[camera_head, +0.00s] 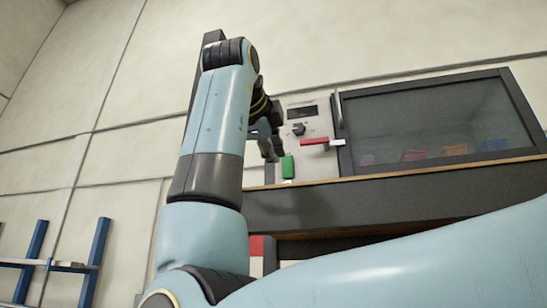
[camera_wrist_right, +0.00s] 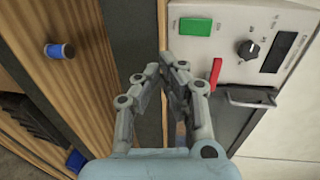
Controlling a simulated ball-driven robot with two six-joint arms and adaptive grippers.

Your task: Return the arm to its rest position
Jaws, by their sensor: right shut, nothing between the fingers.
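My right arm rises through the middle of the head view, pale blue with dark joints. My right gripper (camera_head: 268,152) is in front of the machine's control panel, partly hidden by the arm. In the right wrist view my right gripper (camera_wrist_right: 172,66) is shut, its grey fingertips together and nothing between them. The fingertips are in front of the panel's edge, just below and left of a green button (camera_wrist_right: 195,27). A red lever (camera_wrist_right: 215,73) is to their right. The green button also shows in the head view (camera_head: 288,167). My left gripper is not in view.
The panel (camera_head: 314,165) carries a black knob (camera_head: 299,129) and a dark display. A dark-framed window (camera_head: 435,115) beside it shows several coloured blocks. Blue uprights (camera_head: 95,260) stand at the left. A blue cylinder (camera_wrist_right: 60,50) sits against wood.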

